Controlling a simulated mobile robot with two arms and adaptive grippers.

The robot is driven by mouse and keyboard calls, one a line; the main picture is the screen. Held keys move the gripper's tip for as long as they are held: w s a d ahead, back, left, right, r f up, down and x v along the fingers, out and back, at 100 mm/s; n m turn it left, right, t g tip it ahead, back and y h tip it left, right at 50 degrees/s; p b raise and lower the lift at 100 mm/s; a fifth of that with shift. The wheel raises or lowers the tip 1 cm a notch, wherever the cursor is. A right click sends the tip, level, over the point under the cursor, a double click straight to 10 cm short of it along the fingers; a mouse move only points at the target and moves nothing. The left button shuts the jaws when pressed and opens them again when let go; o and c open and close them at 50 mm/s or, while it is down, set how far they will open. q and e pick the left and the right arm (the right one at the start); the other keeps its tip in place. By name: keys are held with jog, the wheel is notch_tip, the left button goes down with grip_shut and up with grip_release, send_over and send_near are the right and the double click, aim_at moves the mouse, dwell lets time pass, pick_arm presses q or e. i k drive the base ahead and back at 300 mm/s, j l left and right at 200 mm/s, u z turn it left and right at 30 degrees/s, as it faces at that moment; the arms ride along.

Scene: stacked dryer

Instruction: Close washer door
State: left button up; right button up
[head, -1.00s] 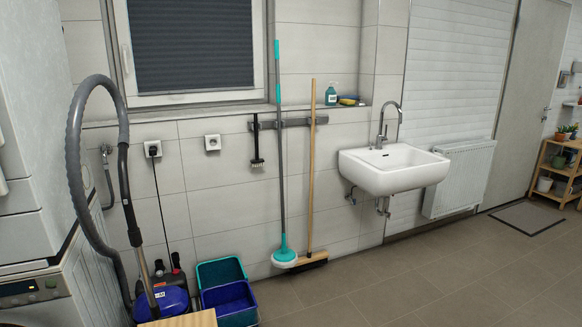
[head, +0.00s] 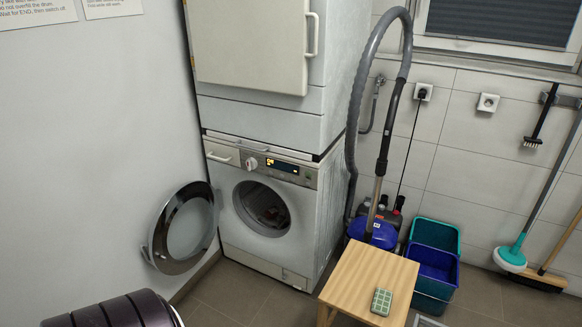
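The washer (head: 246,238) stands against the left wall with a dryer stacked on top of it. Its round door (head: 184,229), a metal ring with a glass middle, is swung wide open to the left, close to the wall. The drum opening (head: 263,208) shows, and something dark lies inside it. The control panel (head: 261,163) has a dial and a lit display. Neither of my grippers shows in the head view.
A wooden stool (head: 354,281) with a small green-and-white object (head: 381,302) on it stands in front and to the right of the washer. A blue vacuum cleaner (head: 371,232) and crates (head: 432,266) stand behind it. A dark ribbed cylinder (head: 114,314) fills the bottom left. Some floor is free before the washer.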

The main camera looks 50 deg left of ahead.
aim_at(161, 257)
jog(key=u, duration=1.55)
